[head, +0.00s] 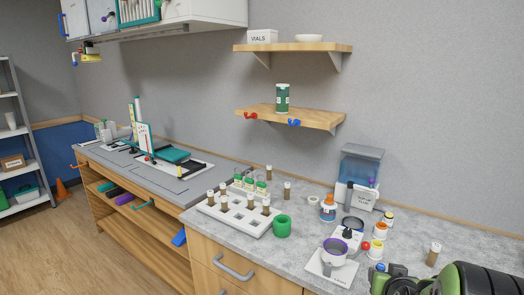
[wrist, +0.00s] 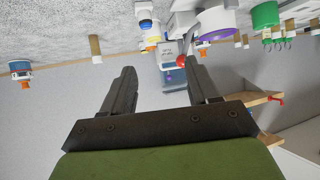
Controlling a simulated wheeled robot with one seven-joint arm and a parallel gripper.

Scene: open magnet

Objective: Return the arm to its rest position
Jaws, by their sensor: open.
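My gripper (wrist: 161,72) shows in the wrist view with its two dark fingers apart and nothing between them. The wrist picture is upside down, with the counter along its top. In the head view the green and black links of my arm (head: 470,280) are folded low at the bottom right corner, beside the counter's front edge. The fingers cannot be made out clearly there. No object hangs from my arm.
The grey counter (head: 335,210) holds a white vial rack (head: 240,213), a green cup (head: 282,227), a white scale with a purple-rimmed cup (head: 335,250), several bottles and a clear-blue dispenser (head: 360,168). A vial (head: 433,254) stands near my arm. Wall shelves (head: 290,116) hang above.

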